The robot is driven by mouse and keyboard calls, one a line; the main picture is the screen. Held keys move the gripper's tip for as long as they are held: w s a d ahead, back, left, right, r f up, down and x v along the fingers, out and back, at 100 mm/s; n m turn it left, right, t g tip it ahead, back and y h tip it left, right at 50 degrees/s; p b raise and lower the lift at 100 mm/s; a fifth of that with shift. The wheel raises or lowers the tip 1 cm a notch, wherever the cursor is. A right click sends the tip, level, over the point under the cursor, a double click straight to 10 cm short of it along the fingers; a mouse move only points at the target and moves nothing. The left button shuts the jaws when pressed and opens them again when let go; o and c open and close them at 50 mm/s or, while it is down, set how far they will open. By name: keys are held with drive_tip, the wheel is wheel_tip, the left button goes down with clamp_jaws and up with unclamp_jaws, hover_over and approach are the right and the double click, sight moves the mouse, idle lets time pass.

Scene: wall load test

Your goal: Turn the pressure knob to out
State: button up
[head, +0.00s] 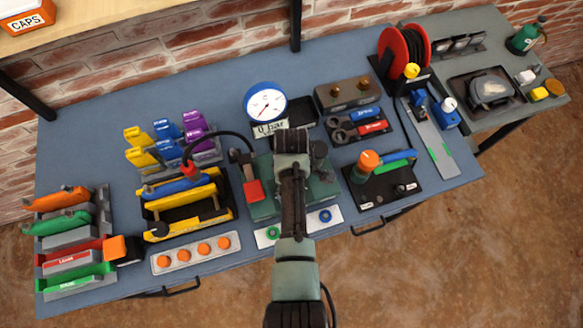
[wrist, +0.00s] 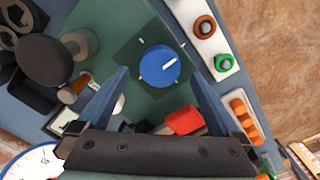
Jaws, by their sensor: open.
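The pressure knob (wrist: 159,66) is a round blue dial with a white pointer line, on a dark square plate of the green unit (head: 262,208). In the wrist view its pointer aims to the upper right, and a few white tick marks surround it. No label for "out" is readable. My gripper (wrist: 158,77) is open and empty, its blue fingers on either side of the lower part of the knob's outline. I cannot tell whether they reach its height. In the head view my gripper (head: 292,140) and arm cover the knob.
A red handle (wrist: 184,120) is close to one finger; a dark round knob (wrist: 46,62) stands on the other side. A white-faced gauge (head: 265,103) sits behind the unit, with a "0 bar" label below. A yellow toolbox (head: 224,212) is left; a black plate with an orange-topped post (head: 368,160) is right.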

wheel_tip(320, 180, up, 10)
drive_tip(key=shift+b, duration=0.4)
drive_tip(key=shift+f, duration=0.1)
